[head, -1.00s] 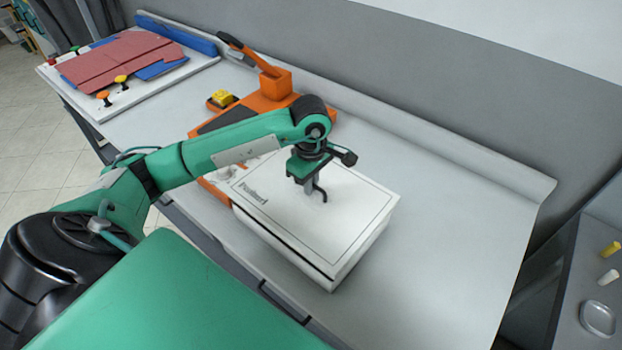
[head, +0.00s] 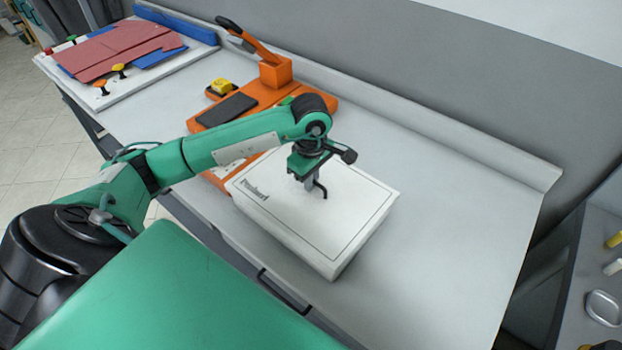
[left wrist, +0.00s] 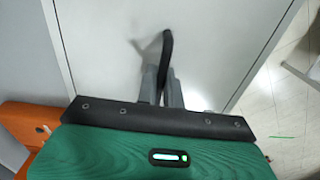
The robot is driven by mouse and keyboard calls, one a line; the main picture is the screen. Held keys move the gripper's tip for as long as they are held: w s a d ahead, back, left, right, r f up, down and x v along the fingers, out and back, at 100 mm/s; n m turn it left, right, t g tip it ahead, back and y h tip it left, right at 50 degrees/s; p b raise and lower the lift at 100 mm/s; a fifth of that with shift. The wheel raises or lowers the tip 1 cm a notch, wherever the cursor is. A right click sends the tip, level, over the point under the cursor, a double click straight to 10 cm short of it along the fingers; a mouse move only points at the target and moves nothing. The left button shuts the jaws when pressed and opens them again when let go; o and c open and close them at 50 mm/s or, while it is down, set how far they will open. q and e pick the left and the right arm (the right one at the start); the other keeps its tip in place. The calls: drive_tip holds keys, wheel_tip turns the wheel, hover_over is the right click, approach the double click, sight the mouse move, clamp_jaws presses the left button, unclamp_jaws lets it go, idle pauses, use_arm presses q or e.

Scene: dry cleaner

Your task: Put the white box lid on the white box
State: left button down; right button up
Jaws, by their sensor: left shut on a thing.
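The white box lid (head: 352,208), with dark lettering and a thin border line, lies over the white box (head: 283,242). No dark gap shows between them along the near side. My left gripper (head: 314,190) is above the middle of the lid, shut on its black handle (head: 322,190). In the left wrist view, the gripper's fingers (left wrist: 163,88) are around the black handle (left wrist: 167,55), with the pale lid (left wrist: 110,45) filling the area behind. The far side of the box is hidden. My right gripper is not in view.
An orange device (head: 262,98) with a lever stands just behind the box. A white board with red folded cloth (head: 120,62) lies at the table's far left. The grey table (head: 455,200) is clear to the right. A shelf with small items (head: 603,308) is at the right edge.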

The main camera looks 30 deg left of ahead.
use_arm(q)
drive_tip(key=shift+b, duration=0.7)
idle(1.1)
drive_tip(key=shift+f+b, duration=1.15)
drive_tip(key=shift+b, duration=0.35)
idle(0.8)
drive_tip(key=c, duration=1.5)
unclamp_jaws()
drive_tip(key=shift+r, duration=0.1)
